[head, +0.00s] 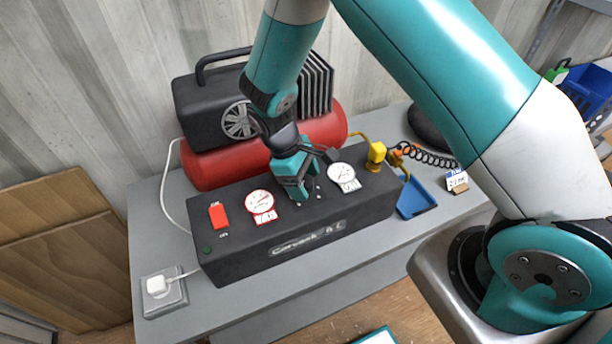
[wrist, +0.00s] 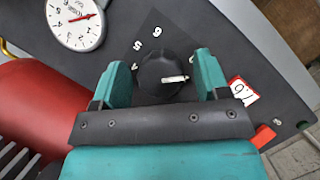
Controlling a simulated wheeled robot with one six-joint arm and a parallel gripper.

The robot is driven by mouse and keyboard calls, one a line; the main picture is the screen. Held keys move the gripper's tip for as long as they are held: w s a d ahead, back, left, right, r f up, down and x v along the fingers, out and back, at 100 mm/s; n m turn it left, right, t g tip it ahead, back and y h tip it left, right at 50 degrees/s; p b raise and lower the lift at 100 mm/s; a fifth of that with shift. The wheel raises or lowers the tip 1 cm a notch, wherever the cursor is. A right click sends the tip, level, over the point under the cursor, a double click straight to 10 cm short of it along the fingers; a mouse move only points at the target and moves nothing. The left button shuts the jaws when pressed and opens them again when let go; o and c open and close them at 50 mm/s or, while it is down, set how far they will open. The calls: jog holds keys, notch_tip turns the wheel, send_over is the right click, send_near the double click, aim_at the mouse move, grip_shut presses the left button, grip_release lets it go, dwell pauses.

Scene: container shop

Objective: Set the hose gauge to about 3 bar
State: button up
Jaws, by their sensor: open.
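The dark control box (head: 300,240) carries two round dials. The right dial (head: 340,173), nearer the yellow hose fitting, has a white face; its plate is too small to read. It also shows in the wrist view (wrist: 76,20) with a red needle; its exact reading is unclear. The left dial (head: 259,200) has a red rim. A black round knob (wrist: 155,70) with a white pointer and numbers around it lies between the dials. My gripper (head: 298,190) is over the knob, pointing down. Its open fingers (wrist: 162,76) stand either side of the knob, with visible gaps. In the head view my gripper hides the knob.
A red tank (head: 210,165) with a black motor lies behind the box. A red switch (head: 217,214) is at the box's left. A yellow fitting (head: 376,155) and blue tray (head: 415,198) are at the right. A white plug (head: 157,285) sits at the table's front left.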

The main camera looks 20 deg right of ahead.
jog(key=shift+f, duration=0.1)
jog(key=c, duration=0.9)
jog(key=shift+d, duration=0.15)
